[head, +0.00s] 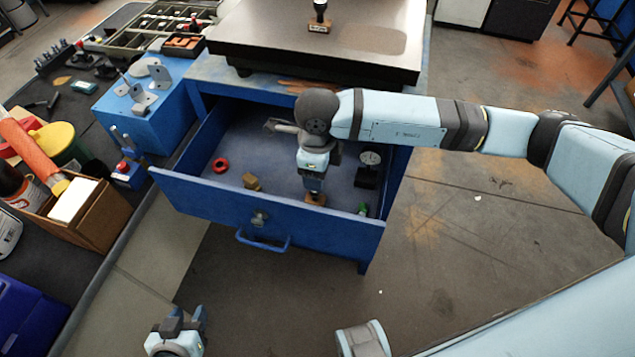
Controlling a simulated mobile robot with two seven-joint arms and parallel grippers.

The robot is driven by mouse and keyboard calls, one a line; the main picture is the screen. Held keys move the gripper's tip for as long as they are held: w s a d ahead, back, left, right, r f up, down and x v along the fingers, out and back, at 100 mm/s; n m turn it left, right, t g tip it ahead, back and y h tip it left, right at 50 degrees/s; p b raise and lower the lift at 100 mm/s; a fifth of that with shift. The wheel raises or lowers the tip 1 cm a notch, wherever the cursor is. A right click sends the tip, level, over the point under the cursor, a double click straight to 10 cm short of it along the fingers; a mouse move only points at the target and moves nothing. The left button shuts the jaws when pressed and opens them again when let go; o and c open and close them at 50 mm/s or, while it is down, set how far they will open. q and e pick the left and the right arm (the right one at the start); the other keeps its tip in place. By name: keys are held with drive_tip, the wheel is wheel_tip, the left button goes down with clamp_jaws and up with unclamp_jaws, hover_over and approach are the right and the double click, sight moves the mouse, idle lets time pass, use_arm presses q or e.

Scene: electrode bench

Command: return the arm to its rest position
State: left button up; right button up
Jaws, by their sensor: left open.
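My right arm (400,117) reaches in from the right, over the open blue drawer (200,200). Its gripper (314,190) points down into the drawer, just above or at a small wooden-based item (316,199). The fingertips are too small and overlapped to tell whether they are open or touch it. My left gripper (187,318) is low at the bottom left, over the floor in front of the drawer. It is open and looks empty, clear of the bench and drawer.
The drawer also holds a red ring (220,165), a brass block (251,182), a dial gauge (369,170) and a green item (362,208). A dark plate (310,45) tops the bench behind. A cluttered side bench (60,290) stands left. Floor (470,240) at right is clear.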

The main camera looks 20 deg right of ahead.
wheel_tip(320, 180, up, 2)
idle(0.5)
drive_tip(key=shift+r, duration=0.1)
